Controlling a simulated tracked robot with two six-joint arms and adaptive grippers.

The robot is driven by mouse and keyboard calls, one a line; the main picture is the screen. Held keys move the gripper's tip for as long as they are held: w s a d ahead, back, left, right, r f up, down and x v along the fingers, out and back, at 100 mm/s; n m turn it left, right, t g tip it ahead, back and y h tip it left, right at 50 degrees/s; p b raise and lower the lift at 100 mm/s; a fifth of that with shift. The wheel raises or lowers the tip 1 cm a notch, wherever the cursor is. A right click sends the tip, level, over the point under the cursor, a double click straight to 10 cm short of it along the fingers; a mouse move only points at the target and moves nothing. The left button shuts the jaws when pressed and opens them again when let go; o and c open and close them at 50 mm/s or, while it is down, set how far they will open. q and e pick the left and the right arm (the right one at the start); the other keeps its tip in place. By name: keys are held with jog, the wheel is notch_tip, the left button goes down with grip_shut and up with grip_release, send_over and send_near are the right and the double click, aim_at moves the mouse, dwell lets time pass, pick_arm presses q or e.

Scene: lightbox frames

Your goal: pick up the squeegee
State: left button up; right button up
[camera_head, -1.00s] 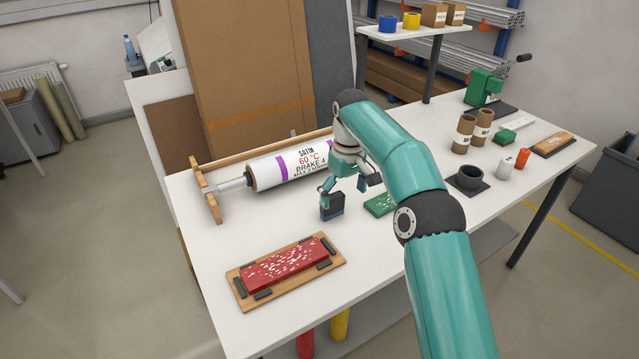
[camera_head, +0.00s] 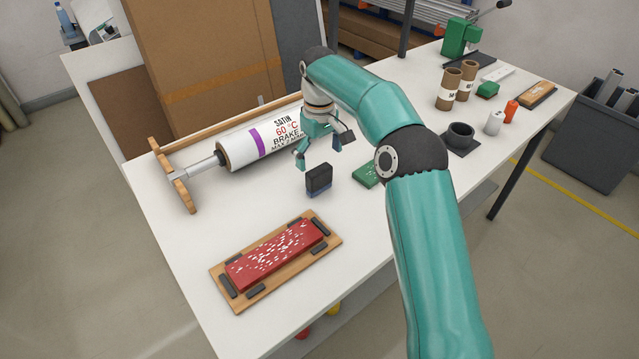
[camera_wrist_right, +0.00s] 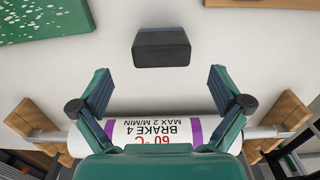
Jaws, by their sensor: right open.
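The squeegee, seen as a small black block with a blue lower edge (camera_head: 319,180), stands on the white table between the roll and the red board. My right gripper (camera_head: 320,153) is open and empty just behind it, on the side toward the roll. In the right wrist view the squeegee (camera_wrist_right: 161,46) lies beyond the spread fingertips (camera_wrist_right: 161,88), roughly centred between them and apart from both. My left gripper is not in view.
A white film roll (camera_head: 270,138) on a wooden cradle lies behind the gripper. A red speckled block on a wooden board (camera_head: 232,271) is in front. A green speckled board (camera_head: 367,175) is to the right, partly behind my arm. Bare table surrounds the squeegee.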

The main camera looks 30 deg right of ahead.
aim_at(319, 178)
jog(key=shift+a+f, duration=0.1)
jog(key=shift+f, duration=3.55)
jog(key=c, duration=1.2)
